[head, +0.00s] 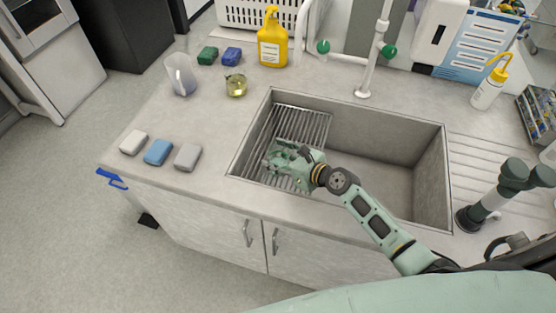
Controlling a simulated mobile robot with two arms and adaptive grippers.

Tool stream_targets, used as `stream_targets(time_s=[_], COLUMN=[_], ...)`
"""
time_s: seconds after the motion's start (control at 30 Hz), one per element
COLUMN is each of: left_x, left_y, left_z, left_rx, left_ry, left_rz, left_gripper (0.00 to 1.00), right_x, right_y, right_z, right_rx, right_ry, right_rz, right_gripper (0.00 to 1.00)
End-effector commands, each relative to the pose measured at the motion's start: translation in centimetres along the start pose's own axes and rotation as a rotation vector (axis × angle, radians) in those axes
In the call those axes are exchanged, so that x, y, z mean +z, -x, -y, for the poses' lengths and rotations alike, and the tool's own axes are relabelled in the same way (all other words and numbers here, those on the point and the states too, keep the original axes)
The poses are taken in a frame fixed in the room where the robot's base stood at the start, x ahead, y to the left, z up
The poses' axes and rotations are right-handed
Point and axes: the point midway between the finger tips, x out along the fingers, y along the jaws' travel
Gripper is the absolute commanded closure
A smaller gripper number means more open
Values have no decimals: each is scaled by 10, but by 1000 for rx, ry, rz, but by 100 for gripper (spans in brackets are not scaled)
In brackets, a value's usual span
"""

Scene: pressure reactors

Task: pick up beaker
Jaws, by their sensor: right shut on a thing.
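My right gripper (285,158) reaches in from the right and is over the metal rack in the left part of the sink. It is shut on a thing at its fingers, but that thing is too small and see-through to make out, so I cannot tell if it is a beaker. A small glass vessel with yellowish contents (236,86) stands upright on the counter behind the sink's left corner, apart from my gripper. A pale translucent jug (181,74) stands to its left. My left gripper is not in view.
The sink (345,111) has raised walls around the gripper; its right part is empty. Sponges (158,152) lie on the left counter. A yellow bottle (273,37), a white tap (374,50) and a wash bottle (490,85) stand behind. A jointed device (497,196) stands right.

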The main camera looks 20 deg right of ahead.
Motion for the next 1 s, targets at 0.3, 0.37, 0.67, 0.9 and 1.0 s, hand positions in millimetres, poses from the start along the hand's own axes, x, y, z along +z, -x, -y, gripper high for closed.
stream_targets(time_s=[0.3,0.37,0.67,0.9,1.0], left_x=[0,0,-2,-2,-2], left_y=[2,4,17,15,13], left_z=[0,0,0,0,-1], left_rx=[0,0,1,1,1], left_ry=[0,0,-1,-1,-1], left_rz=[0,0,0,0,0], left_gripper=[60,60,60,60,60], right_x=[4,8,40,48,52], right_y=[1,3,32,93,114], right_z=[0,0,4,17,22], right_rx=[0,0,-2,-1,-2], right_ry=[1,0,1,2,3], right_rz=[2,3,-1,-1,0], right_gripper=[79,79,79,79,79])
